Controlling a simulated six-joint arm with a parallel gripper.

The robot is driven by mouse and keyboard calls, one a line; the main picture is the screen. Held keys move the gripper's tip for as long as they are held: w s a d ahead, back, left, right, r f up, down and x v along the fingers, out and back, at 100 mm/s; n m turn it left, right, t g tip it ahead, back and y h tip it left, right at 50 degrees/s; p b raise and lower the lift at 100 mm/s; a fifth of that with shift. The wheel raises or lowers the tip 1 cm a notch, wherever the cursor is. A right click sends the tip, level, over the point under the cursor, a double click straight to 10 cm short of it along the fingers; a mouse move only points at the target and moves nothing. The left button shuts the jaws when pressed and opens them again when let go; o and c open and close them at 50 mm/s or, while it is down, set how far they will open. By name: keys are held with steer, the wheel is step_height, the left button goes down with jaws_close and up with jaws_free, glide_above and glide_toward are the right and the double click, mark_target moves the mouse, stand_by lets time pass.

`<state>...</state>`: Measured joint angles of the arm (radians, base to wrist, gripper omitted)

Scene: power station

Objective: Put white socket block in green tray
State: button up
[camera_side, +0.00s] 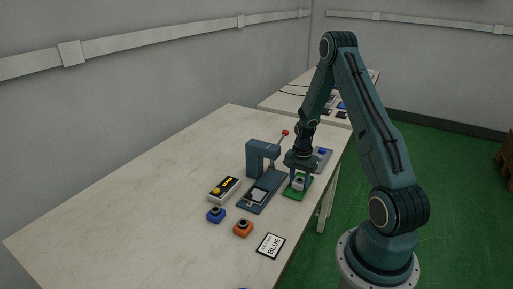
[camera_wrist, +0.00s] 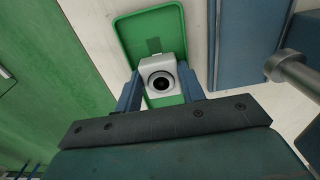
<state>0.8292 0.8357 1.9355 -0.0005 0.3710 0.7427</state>
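The white socket block (camera_wrist: 162,68), with a dark round socket in its face, is between the two fingers of my gripper (camera_wrist: 161,84) in the wrist view. The fingers lie against both its sides, so my gripper is shut on it. The green tray (camera_wrist: 124,26) lies directly beneath the block. In the side view my gripper (camera_side: 300,176) points down over the green tray (camera_side: 290,194), with the white socket block (camera_side: 299,184) low at the tray. I cannot tell whether the block touches the tray floor.
A blue-grey press (camera_side: 260,154) with a red-knobbed lever stands just left of the tray. The left tabletop (camera_side: 130,205) is clear.

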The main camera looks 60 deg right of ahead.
mark_target(299, 181)
steer(key=o, duration=0.4)
steer(key=shift+o, duration=0.2)
steer(key=shift+r, duration=0.1)
step_height(299, 181, up, 12)
stand_by(0.6)
steer(key=shift+a+r, duration=0.1)
steer(key=shift+r, duration=0.05)
stand_by(0.4)
